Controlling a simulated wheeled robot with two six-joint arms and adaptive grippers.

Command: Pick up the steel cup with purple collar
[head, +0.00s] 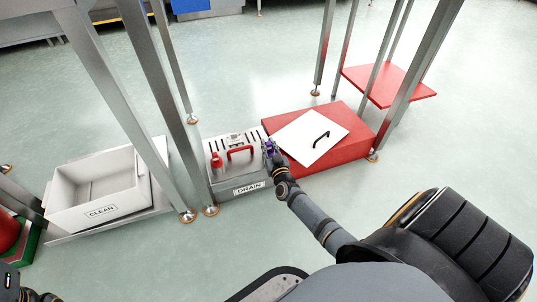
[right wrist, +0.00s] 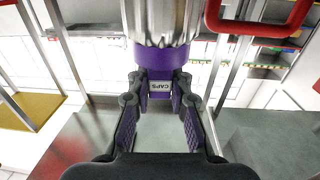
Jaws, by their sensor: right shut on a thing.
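The steel cup with purple collar (right wrist: 167,22) shows at the top of the right wrist view, its ribbed steel body cut off by the frame edge. Its purple collar sits below the steel, with a tab labelled CAPS under it. My right gripper (right wrist: 159,85) is shut on the cup at this tab, one finger at each side. In the head view my right gripper (head: 271,150) is at the right end of the grey DRAIN box; only a small purple patch shows there and the cup is mostly hidden. My left gripper is not clearly visible.
A CLEAN bin (head: 95,207) is at left. Metal posts (head: 160,95) stand between.

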